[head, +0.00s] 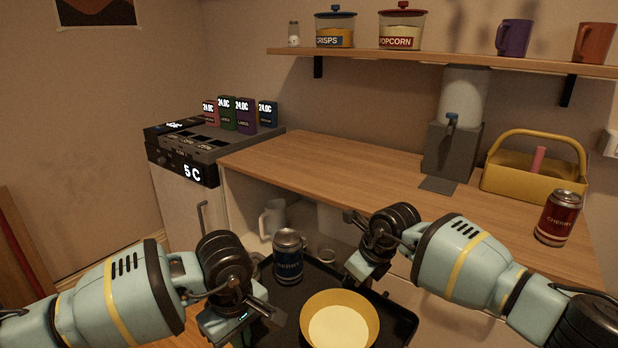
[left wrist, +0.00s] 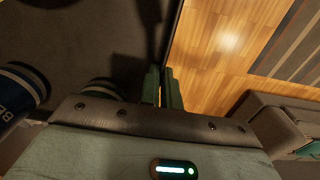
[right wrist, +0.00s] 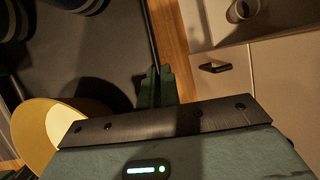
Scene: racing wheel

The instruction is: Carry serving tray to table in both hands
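The black serving tray (head: 401,322) is in front of the counter in the head view. A yellow bowl with pale contents (head: 340,322) and a dark blue can (head: 289,258) stand on it. My left gripper (head: 262,308) is at the tray's left rim; the left wrist view shows its fingers (left wrist: 165,88) closed about the rim. My right gripper (head: 360,266) is at the far right rim; its fingers (right wrist: 155,86) also close about the rim in the right wrist view. The near part of the tray is cut off. I cannot identify a separate table.
A wooden counter (head: 330,168) holds a yellow caddy (head: 515,183), a red can (head: 558,218) and a dispenser (head: 452,150). A white mug (head: 273,218) is in the open space below.

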